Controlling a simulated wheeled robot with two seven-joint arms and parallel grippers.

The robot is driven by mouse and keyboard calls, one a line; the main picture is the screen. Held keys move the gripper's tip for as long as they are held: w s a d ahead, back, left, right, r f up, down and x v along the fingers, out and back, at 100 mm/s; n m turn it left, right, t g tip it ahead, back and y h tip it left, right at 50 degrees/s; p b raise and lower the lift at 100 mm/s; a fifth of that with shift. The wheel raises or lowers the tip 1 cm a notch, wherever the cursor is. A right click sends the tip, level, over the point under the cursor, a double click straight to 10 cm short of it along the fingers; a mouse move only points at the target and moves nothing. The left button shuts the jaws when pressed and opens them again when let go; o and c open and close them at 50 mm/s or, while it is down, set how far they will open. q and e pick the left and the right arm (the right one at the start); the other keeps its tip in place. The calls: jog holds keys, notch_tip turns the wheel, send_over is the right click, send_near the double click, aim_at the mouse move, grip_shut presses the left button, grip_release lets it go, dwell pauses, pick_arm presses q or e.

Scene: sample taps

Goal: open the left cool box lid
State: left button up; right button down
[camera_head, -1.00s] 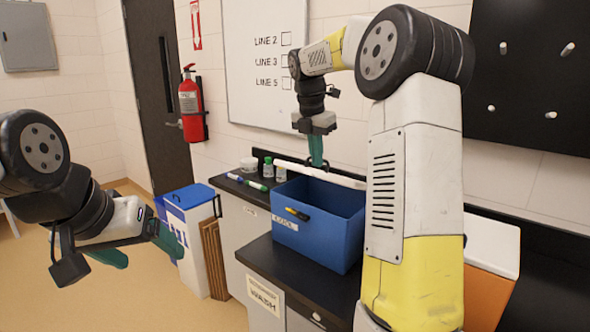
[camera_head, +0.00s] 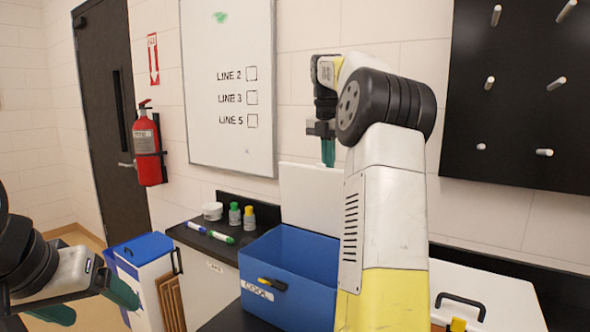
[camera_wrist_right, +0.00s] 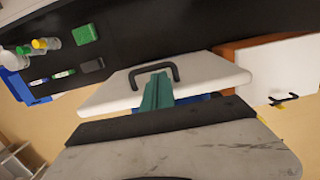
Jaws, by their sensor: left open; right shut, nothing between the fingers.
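The blue cool box (camera_head: 310,264), labelled COOL, stands on the dark bench with its top open. Its white lid (camera_head: 310,200) stands roughly upright at the back edge of the box. My right gripper (camera_head: 327,152) is shut and empty at the lid's upper part. In the right wrist view its green fingers (camera_wrist_right: 157,92) lie across the white lid (camera_wrist_right: 205,75), close to its dark handle (camera_wrist_right: 150,72); I cannot tell whether they touch it. My left gripper (camera_head: 92,302) is open and empty at the lower left, away from the box.
A second cool box with a closed white lid (camera_head: 500,300) stands right of my right arm; its orange side (camera_wrist_right: 240,50) shows in the right wrist view. Markers (camera_head: 210,231), small bottles (camera_head: 242,216) and a white tub (camera_head: 212,210) lie left of the blue box. A blue-lidded bin (camera_head: 146,247) stands left.

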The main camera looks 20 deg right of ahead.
jog(key=w+d+f, duration=0.1)
jog(key=w+d, duration=0.3)
jog(key=d, duration=0.1)
jog(key=shift+w+d+f, duration=0.25)
jog(key=shift+d+f, duration=0.15)
jog(key=shift+r, duration=0.1)
dwell(0.3)
